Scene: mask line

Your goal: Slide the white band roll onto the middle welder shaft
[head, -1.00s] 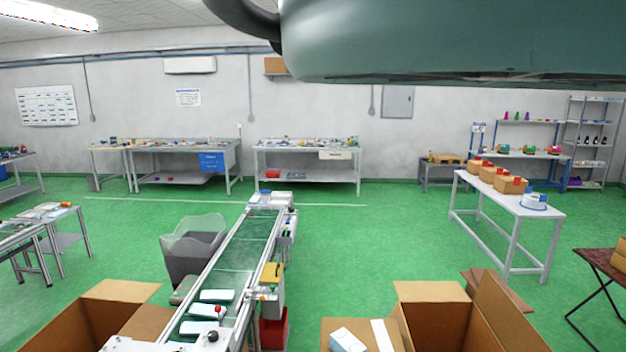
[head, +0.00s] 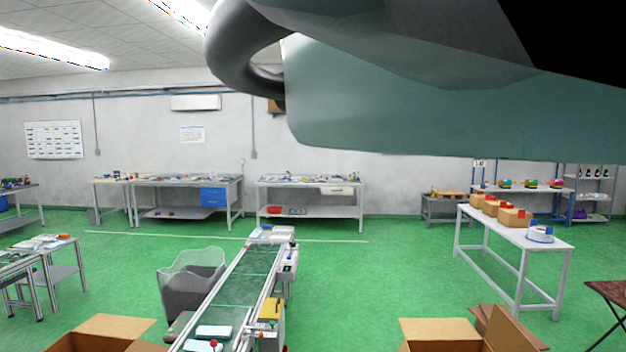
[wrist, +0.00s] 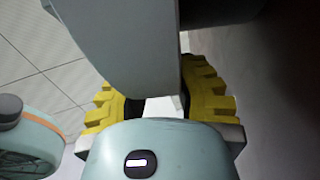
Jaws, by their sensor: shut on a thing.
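My gripper (wrist: 165,108) shows in the wrist view, its yellow ribbed fingers closed in from both sides. A small white patch, part of the white band roll (wrist: 164,106), shows between the fingers; the rest is hidden behind my own arm parts. The gripper is not visible in the head view, where my arm covers the top right. I cannot make out the welder or its middle shaft in either view.
A conveyor (head: 240,290) with a white pack (head: 214,331) runs ahead. Open cartons (head: 112,328) (head: 440,332) stand on both sides. A grey bin (head: 190,285) is left of the conveyor, a white table (head: 530,262) to the right. Green floor between them is clear.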

